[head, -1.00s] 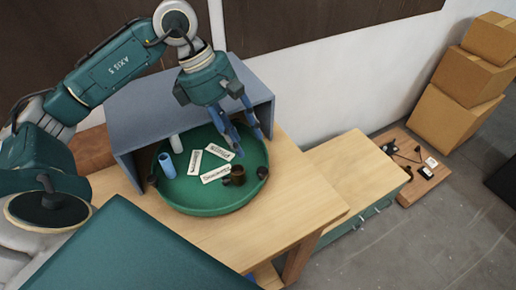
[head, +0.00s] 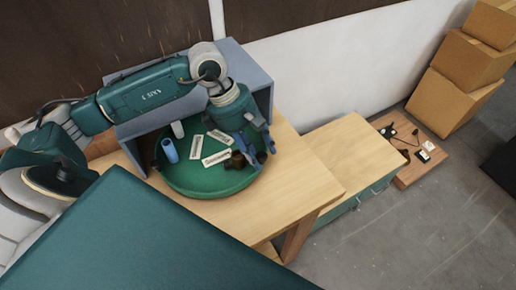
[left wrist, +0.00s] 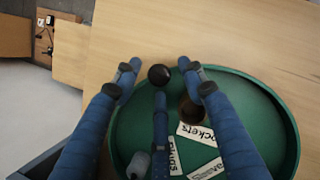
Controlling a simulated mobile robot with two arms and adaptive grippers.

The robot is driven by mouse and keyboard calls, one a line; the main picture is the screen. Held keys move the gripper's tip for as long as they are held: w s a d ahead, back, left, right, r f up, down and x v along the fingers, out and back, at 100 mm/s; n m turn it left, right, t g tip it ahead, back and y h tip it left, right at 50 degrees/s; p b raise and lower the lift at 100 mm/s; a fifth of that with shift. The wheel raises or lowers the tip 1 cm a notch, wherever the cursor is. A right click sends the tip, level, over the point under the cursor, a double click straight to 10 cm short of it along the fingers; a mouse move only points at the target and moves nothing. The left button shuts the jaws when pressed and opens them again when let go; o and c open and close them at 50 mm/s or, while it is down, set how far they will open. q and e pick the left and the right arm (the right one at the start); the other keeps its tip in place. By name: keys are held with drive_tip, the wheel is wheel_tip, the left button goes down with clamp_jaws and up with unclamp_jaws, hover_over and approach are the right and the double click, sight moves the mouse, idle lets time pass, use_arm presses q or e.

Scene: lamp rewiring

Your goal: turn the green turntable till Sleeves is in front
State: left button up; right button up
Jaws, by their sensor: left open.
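The green turntable (head: 190,186) stands on the wooden bench, its rear under a blue-grey hood. It carries three white label cards; one (head: 216,158) lies toward the front. In the left wrist view one card reads "...ockets" (left wrist: 197,133), another seems to read "Plugs" (left wrist: 173,160), and a third (left wrist: 206,170) is cut off; I cannot make out Sleeves. A dark round knob (left wrist: 159,75) is at the turntable's rim. My left gripper (left wrist: 160,72) is open, its blue fingers on either side of the knob; contact is unclear. My right gripper is not in view.
On the turntable are a blue cup (head: 170,151), a pale cylinder (head: 178,129) and dark brown parts (head: 238,160). The blue-grey hood (head: 259,80) encloses the back. A lower wooden cabinet (head: 335,155) stands to the right, its top clear. Cardboard boxes (head: 470,60) stand beyond.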

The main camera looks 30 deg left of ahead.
use_arm(q)
drive_tip(key=shift+c, duration=0.5)
drive_tip(key=c, duration=0.8)
clamp_jaws()
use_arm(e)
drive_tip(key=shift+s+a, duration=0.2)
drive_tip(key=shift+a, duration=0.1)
use_arm(q)
drive_tip(key=shift+w, duration=0.15)
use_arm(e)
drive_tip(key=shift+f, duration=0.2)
